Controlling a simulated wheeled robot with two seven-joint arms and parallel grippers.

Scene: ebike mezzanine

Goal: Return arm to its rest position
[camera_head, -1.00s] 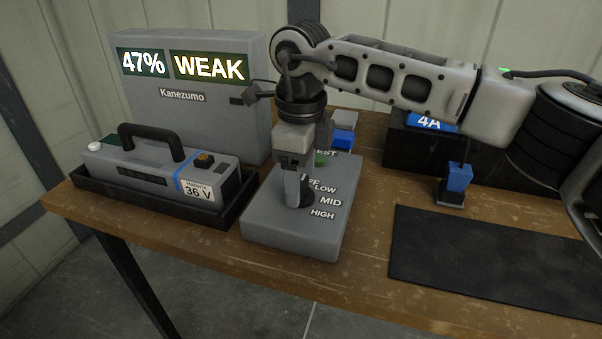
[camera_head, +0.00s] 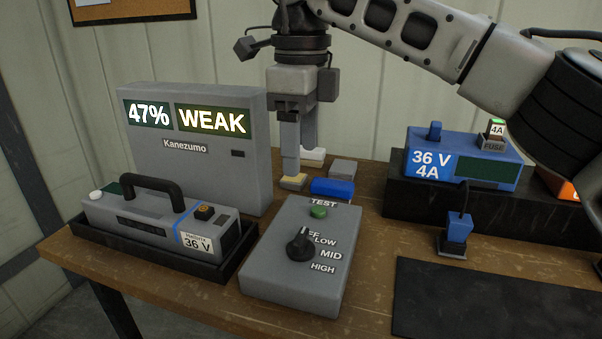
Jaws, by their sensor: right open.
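My right gripper (camera_head: 304,168) is open and empty, pointing down in the air near the back of the grey control box. Its fingers hang in front of the wall and over the area behind the TEST button. My right arm (camera_head: 450,40) comes in from the right, across the top of the view. The grey control box (camera_head: 275,268) has a black knob (camera_head: 300,246), a green TEST button (camera_head: 318,212) and labels LOW, MID and HIGH. The knob stands clear of the gripper. My left gripper is not in view.
A Kanezumo display (camera_head: 195,165) reads 47% WEAK. A 36 V battery (camera_head: 150,222) sits in a black tray (camera_head: 150,257). A blue 36 V 4A charger (camera_head: 478,160) stands on a black block (camera_head: 480,206).

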